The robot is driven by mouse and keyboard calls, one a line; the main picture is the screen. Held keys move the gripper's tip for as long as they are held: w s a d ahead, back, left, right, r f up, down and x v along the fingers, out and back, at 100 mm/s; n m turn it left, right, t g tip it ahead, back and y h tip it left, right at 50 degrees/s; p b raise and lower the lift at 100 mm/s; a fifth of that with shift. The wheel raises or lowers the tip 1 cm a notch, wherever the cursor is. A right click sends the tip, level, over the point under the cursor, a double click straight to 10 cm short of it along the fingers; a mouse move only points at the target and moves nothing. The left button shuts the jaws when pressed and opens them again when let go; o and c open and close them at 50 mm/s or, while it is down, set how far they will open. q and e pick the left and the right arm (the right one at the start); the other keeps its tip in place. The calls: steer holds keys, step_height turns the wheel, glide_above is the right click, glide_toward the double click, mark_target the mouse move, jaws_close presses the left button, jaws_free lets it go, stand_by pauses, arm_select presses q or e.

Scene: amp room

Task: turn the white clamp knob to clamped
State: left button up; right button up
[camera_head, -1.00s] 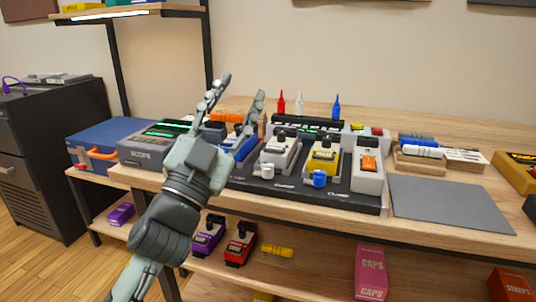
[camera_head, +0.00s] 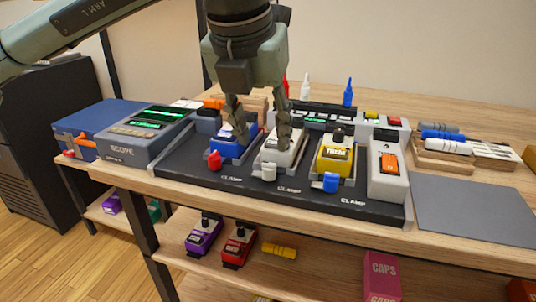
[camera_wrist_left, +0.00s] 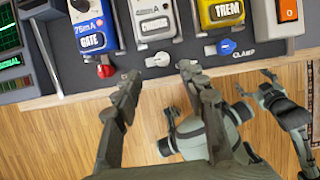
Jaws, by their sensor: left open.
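The white clamp knob (camera_head: 268,171) sits on the dark pedal board at the front of the white pedal (camera_head: 283,152). In the left wrist view the knob (camera_wrist_left: 158,60) lies between my two fingertips, just beyond them, with a short lever pointing left.
A red knob (camera_head: 214,160) with the blue pedal (camera_head: 232,145) is left; a blue knob (camera_head: 331,182) with the yellow pedal (camera_head: 335,153) is right. A white switch box (camera_head: 388,180) closes the row. A scope (camera_head: 145,137) stands left. The grey mat (camera_head: 470,208) is clear.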

mark_target(269, 163)
arm_select(q)
steer(key=x, duration=0.7)
steer(key=shift+s+d, duration=0.1)
steer(key=shift+s, duration=0.05)
jaws_close()
